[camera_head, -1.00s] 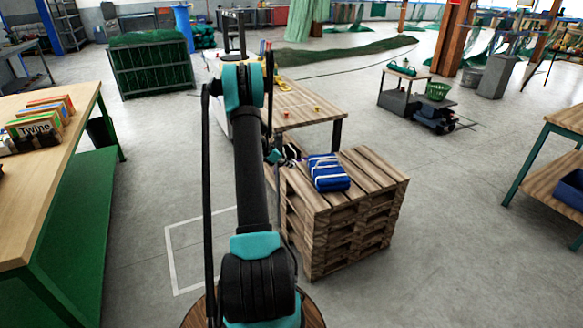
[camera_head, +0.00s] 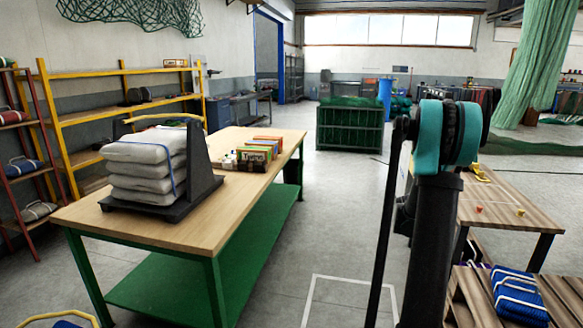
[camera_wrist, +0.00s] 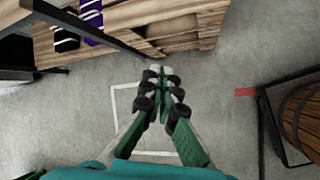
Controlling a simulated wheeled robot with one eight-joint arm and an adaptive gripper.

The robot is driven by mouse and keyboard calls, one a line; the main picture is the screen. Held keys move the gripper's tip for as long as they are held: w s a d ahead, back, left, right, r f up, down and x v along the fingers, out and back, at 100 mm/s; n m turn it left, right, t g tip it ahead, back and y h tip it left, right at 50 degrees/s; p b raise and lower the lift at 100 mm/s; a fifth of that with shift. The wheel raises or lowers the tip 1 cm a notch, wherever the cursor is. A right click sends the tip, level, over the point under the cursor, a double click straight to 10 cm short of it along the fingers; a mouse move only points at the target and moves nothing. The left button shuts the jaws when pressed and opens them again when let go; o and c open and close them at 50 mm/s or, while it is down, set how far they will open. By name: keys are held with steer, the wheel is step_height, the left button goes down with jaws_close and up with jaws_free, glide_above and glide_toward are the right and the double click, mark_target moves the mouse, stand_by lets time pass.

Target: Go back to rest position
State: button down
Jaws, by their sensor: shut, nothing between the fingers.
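My gripper (camera_wrist: 160,82) shows in the wrist view with its fingers together and nothing between them. It hangs over bare grey floor with a white marked outline (camera_wrist: 125,100). My arm stands raised at the right of the head view, and its gripper end cannot be made out there. A blue bundle with white bands (camera_head: 518,296) lies on the wooden pallet stack (camera_head: 462,300) at the lower right. In the wrist view, a purple and a black banded bundle (camera_wrist: 80,28) lie at the upper left, apart from my gripper.
A wooden-topped workbench (camera_head: 240,200) with grey stacked sacks (camera_head: 145,165) and Twine boxes (camera_head: 262,150) stands on the left. A wooden table (camera_head: 495,205) stands behind the pallets. A barrel (camera_wrist: 302,110) is at right in the wrist view. Floor between bench and pallets is clear.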

steer(key=s+a+r+m+t+y, duration=0.1)
steer(key=s+a+m+y, duration=0.2)
steer(key=s+a, duration=0.9)
steer(key=s+a+r+m+t+y, duration=0.1)
steer(key=s+a+m, duration=0.6)
steer(key=a, duration=1.4)
steer(key=s+t+y, duration=0.1)
steer(key=s+y, duration=0.1)
steer(key=s, duration=0.3)
steer(key=shift+s+r+y, duration=0.15)
steer(key=shift+s+y, duration=0.15)
